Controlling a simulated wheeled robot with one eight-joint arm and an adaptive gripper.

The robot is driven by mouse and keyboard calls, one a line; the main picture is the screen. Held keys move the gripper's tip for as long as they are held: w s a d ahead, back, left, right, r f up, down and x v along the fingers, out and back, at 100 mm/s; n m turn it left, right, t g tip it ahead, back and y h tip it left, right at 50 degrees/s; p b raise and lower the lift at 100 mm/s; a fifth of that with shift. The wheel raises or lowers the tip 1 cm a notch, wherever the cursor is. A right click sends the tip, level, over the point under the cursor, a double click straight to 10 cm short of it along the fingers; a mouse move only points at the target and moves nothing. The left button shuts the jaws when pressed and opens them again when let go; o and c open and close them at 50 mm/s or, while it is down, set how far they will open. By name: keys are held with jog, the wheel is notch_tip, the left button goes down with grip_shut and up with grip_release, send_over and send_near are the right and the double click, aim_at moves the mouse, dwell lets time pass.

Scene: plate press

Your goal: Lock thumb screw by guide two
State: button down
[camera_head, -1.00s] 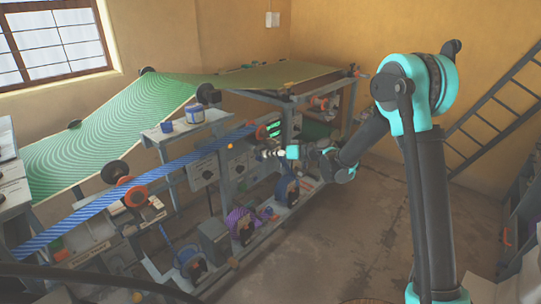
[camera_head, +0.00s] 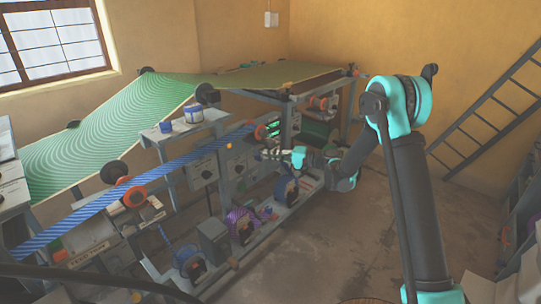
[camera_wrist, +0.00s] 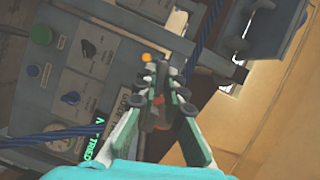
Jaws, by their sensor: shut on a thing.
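My gripper (camera_wrist: 163,92) points at the front of the press in the wrist view, its fingers closed around a small dark part with a reddish patch. This looks like the thumb screw (camera_wrist: 158,100), mostly hidden between the fingers. A pale label plate (camera_wrist: 130,104) with partly covered lettering is just left of the fingers. In the head view my gripper (camera_head: 268,154) is at the press's middle frame, too small there to show the screw or its turn.
A control panel (camera_wrist: 88,50) with a green button (camera_wrist: 40,34) and dark knobs lies left of the fingers. An orange ball (camera_wrist: 146,57) is just beyond the fingertips. Blue striped web (camera_head: 100,203) runs along the press; the floor (camera_head: 300,255) in front is open.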

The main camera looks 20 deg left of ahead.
jog(key=shift+a+m+y, duration=0.1)
jog(key=shift+m+y, duration=0.4)
jog(key=shift+m, duration=0.5)
jog(key=c, duration=1.6)
grip_release()
jog(key=shift+a, duration=0.1)
jog(key=d, duration=1.2)
jog(key=shift+f, duration=0.1)
jog(key=shift+d, duration=0.1)
